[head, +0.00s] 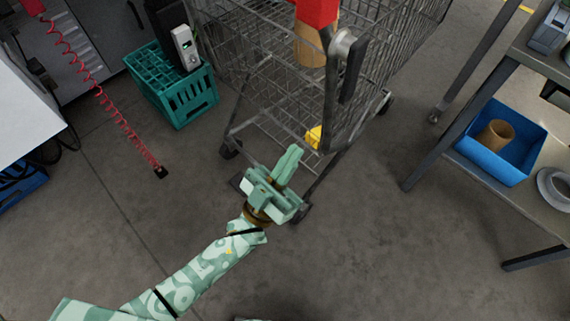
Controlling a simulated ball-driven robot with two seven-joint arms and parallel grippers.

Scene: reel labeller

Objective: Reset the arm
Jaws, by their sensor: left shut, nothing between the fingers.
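My left arm comes in from the bottom left, patterned in pale and mid green. Its green left gripper (290,163) is shut and empty. In the picture it overlaps the lower front corner of the wire shopping cart (262,123); I cannot tell whether it touches the cart. My right gripper is not in view.
A teal crate (184,103) holding a grey device (185,47) stands left of the cart. A red coiled cord (112,110) hangs at the left. At the right, a bench shelf (510,190) carries a blue bin (501,142). The floor at lower middle is clear.

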